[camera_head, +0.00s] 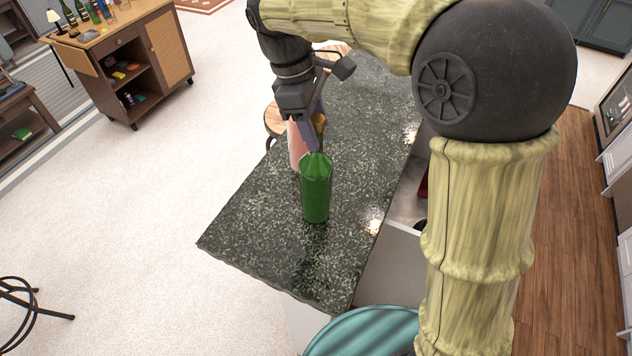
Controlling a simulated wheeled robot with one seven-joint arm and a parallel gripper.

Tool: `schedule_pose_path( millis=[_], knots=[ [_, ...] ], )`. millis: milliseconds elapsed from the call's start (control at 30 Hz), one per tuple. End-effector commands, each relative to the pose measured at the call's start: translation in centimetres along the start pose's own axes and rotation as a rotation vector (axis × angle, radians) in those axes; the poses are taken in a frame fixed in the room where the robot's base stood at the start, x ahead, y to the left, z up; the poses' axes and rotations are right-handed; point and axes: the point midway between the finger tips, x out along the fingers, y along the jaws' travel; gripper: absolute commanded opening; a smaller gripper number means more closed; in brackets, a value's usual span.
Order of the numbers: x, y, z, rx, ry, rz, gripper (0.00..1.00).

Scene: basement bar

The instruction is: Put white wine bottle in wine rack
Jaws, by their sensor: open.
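A green glass bottle (316,190) stands on the dark speckled counter (270,215), close to its near end. A pinkish bottle-like object (296,148) is just behind and left of it, partly hidden. I cannot tell for sure which is the white wine bottle. My gripper (312,142) is open and points down, just above and behind the green bottle. Its fingers overlap the objects there, so contact cannot be judged. A brownish top (320,122) shows beside the fingers. I cannot make out a wine rack.
A wooden bar cabinet (125,60) with several bottles on top stands at the upper left. A wooden stool seat (273,119) is at the counter's left edge. The counter's near left part is bare. My arm hides much of the right.

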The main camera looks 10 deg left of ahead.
Motion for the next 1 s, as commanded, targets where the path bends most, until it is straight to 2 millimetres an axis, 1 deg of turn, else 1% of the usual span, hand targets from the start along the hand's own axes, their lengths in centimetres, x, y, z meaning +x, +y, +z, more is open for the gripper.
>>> schedule_pose_path(
  millis=[100,200,700,767,800,933,967,1000],
  knots=[
    [1.2,0.0,0.2,0.004,-0.002,-0.003,0.5],
    [1.7,0.1,0.2,0.005,-0.001,-0.001,0.5],
    [1.7,0.1,0.1,0.003,0.0,-0.001,0.5],
    [1.6,0.1,0.1,0.003,0.0,-0.001,0.39],
    [1.6,0.1,0.1,0.003,0.0,-0.001,0.31],
    [1.6,0.1,0.1,0.003,0.0,-0.001,0.05],
    [1.6,0.1,0.1,0.003,0.0,-0.001,0.0],
    [1.6,0.1,0.1,0.003,0.0,-0.001,0.0]
  ],
)
